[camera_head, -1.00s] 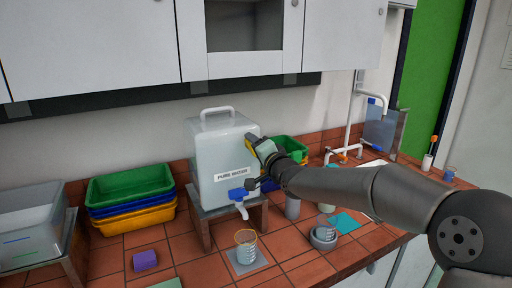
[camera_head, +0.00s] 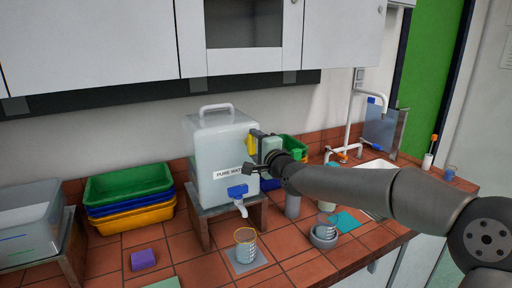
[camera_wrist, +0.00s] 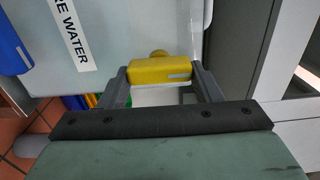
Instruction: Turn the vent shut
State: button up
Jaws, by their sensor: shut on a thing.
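The clear water container (camera_head: 205,150) labelled PURE WATER stands on a small tiled stand, and its side also shows in the wrist view (camera_wrist: 120,25). A yellow vent handle (camera_wrist: 160,69) sticks out of the container's side, with a round yellow stub behind it. In the head view the vent (camera_head: 251,145) is a small upright yellow piece, partly hidden by my gripper (camera_head: 257,144). In the wrist view my gripper (camera_wrist: 161,82) has one finger on each end of the yellow handle and is shut on it. A blue tap (camera_head: 238,191) sits low on the container's front.
A beaker (camera_head: 246,245) stands below the tap's spout. Stacked green, blue and yellow trays (camera_head: 130,200) are at the left, and a green tray (camera_head: 294,148) is behind my gripper. A grey bowl (camera_head: 323,238) and a sink (camera_head: 375,178) lie to the right.

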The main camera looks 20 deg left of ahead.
jog(key=o, duration=1)
jog(key=shift+d, duration=0.1)
jog(key=b+v, duration=0.1)
jog(key=v, duration=1.6)
jog(key=shift+s+d+r, duration=0.1)
jog(key=shift+s, duration=0.05)
